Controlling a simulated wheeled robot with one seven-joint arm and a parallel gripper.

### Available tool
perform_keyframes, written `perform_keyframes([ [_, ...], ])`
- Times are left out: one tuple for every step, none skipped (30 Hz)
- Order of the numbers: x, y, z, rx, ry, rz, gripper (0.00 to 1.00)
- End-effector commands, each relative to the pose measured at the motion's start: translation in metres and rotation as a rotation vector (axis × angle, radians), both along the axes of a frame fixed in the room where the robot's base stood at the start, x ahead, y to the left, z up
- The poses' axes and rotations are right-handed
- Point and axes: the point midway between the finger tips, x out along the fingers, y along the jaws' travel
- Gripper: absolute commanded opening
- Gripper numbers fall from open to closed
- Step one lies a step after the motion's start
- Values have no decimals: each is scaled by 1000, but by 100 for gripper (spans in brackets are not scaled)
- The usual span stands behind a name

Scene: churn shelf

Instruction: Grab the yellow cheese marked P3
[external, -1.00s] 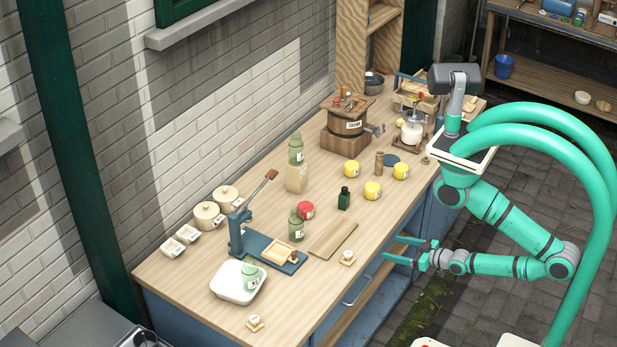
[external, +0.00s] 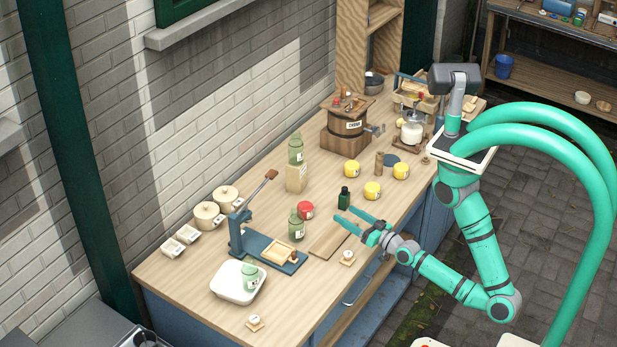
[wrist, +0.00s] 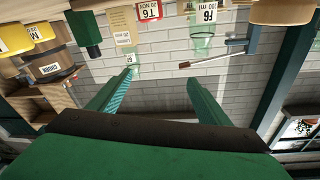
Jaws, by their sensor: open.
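Three yellow cheeses with white labels stand on the bench in the external view: one at the back left (external: 352,169), one in front (external: 372,191) and one at the right (external: 401,171). Their marks are too small to read there, so I cannot tell which is P3. Yellow cheeses also show at the upper left of the wrist view (wrist: 14,39), partly cut off by the frame edge. My gripper (external: 345,213) is open and empty over the front edge of the bench, to the front left of the cheeses. Its spread fingers show in the wrist view (wrist: 158,82).
A dark green bottle (external: 344,199) stands close by the fingertips, between them and the cheeses. A red cheese (external: 306,210), green jars (external: 297,228) and a blue press (external: 262,247) are to the left. A wooden board (external: 330,240) lies near the bench's front edge.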

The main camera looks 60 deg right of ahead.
Motion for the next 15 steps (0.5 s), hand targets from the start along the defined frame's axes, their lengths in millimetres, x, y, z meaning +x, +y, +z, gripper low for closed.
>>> perform_keyframes([
  [10, -6, 5, 6, -12, -1, 71],
  [14, -10, 6, 12, -11, 0, 71],
  [21, -16, 6, 20, -9, 2, 71],
  [25, -21, 7, 27, -8, 2, 71],
  [30, -26, 7, 35, -4, 3, 71],
  [36, -33, 7, 46, 0, 5, 71],
  [41, -38, 8, 52, 0, 5, 71],
  [45, -43, 9, 61, 4, 6, 71],
  [51, -50, 10, 72, 6, 6, 71],
  [55, -54, 12, 79, 8, 6, 71],
  [59, -58, 13, 87, 10, 6, 71],
  [63, -64, 14, 98, 12, 6, 71],
  [67, -68, 16, 105, 13, 7, 71],
  [70, -72, 17, 111, 15, 6, 71],
  [74, -77, 19, 120, 16, 5, 71],
])
